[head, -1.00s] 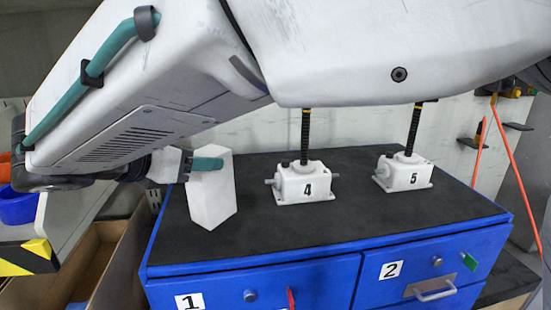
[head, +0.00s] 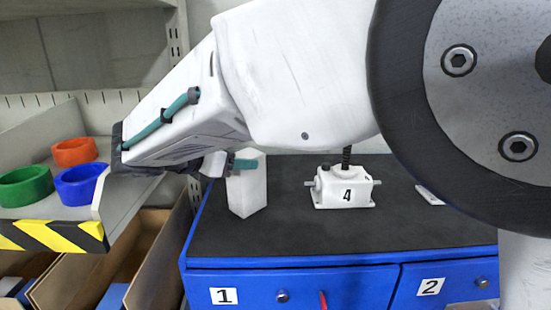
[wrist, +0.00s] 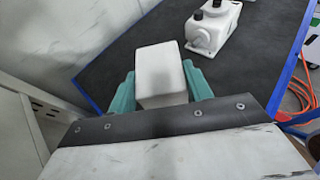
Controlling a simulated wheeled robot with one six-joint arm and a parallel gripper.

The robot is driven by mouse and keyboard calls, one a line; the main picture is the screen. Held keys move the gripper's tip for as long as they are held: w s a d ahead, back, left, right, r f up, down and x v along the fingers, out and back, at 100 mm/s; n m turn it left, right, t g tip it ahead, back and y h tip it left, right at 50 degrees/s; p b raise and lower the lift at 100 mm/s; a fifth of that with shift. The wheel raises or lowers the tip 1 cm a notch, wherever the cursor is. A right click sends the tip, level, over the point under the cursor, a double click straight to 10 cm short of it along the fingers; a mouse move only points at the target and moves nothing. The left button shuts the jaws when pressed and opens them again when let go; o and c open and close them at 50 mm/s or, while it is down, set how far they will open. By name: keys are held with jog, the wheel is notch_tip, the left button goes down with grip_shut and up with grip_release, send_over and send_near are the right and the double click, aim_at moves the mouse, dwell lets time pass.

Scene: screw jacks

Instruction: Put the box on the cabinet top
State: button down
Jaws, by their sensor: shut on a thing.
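A white upright box (head: 250,188) is at the left part of the dark top of the blue cabinet (head: 300,236). My gripper (head: 238,164) is shut on the upper part of the box. In the wrist view the box (wrist: 160,72) sits between the two teal fingers of my gripper (wrist: 162,90). The box's lower end appears at the cabinet top; whether it touches the surface I cannot tell for sure.
A white screw jack marked 4 (head: 343,188) stands to the right of the box, with clear surface between. Another jack (head: 430,195) is mostly hidden by my arm. A shelf (head: 100,196) with coloured rings stands at the left, above open bins (head: 150,262).

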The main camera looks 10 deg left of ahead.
jog(key=shift+f, duration=0.15)
jog(key=c, duration=0.6)
grip_release()
